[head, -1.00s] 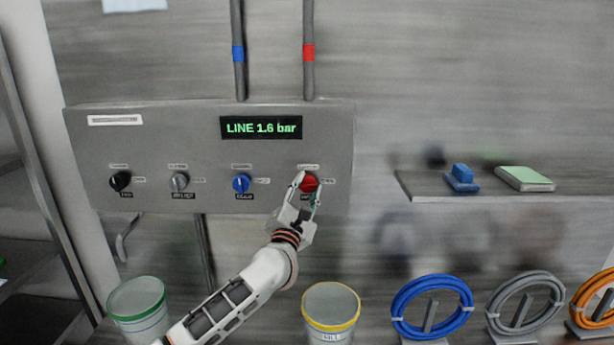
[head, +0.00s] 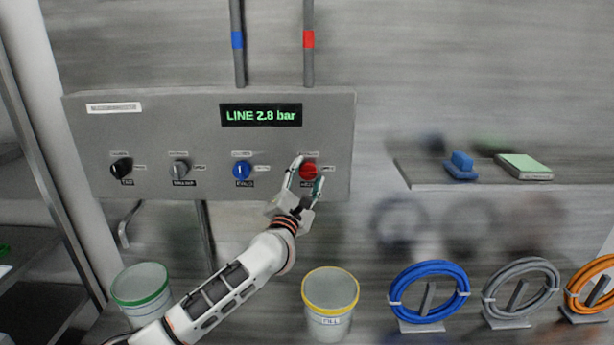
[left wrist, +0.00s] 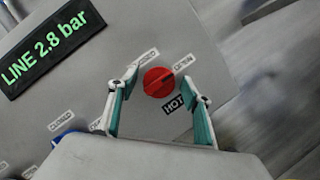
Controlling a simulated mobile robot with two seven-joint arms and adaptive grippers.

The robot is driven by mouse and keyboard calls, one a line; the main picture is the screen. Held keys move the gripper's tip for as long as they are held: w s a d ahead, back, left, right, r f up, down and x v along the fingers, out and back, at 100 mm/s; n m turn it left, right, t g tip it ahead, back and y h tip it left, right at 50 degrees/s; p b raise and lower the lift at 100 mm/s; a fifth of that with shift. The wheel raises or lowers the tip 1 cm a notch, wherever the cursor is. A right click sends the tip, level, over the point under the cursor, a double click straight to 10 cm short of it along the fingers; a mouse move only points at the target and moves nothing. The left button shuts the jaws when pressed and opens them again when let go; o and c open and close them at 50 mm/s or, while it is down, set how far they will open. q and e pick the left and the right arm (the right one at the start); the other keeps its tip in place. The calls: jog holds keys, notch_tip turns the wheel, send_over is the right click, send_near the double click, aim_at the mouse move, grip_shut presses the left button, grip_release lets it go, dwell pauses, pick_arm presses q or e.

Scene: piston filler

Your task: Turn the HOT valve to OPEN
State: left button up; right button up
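The red HOT valve knob (head: 308,171) is at the right end of the grey panel, and in the left wrist view (left wrist: 158,82) its pointer line appears to aim toward the OPEN label (left wrist: 183,62). The CLOSED label (left wrist: 146,58) is beside it, and the HOT label (left wrist: 174,104) is partly behind a finger. My left gripper (head: 306,175) is in front of the knob. In the left wrist view its fingers (left wrist: 161,84) are spread on both sides of the knob, with gaps showing. My right gripper is not in view.
The display (head: 261,115) reads LINE 2.8 bar. Blue (head: 242,171), grey (head: 180,169) and black (head: 121,168) knobs sit to the left on the panel. Buckets (head: 330,292) and hose coils (head: 430,292) stand below. A shelf (head: 420,174) is at right.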

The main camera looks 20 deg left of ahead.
pick_arm(q)
jog(key=v, duration=1.2)
dwell(0.3)
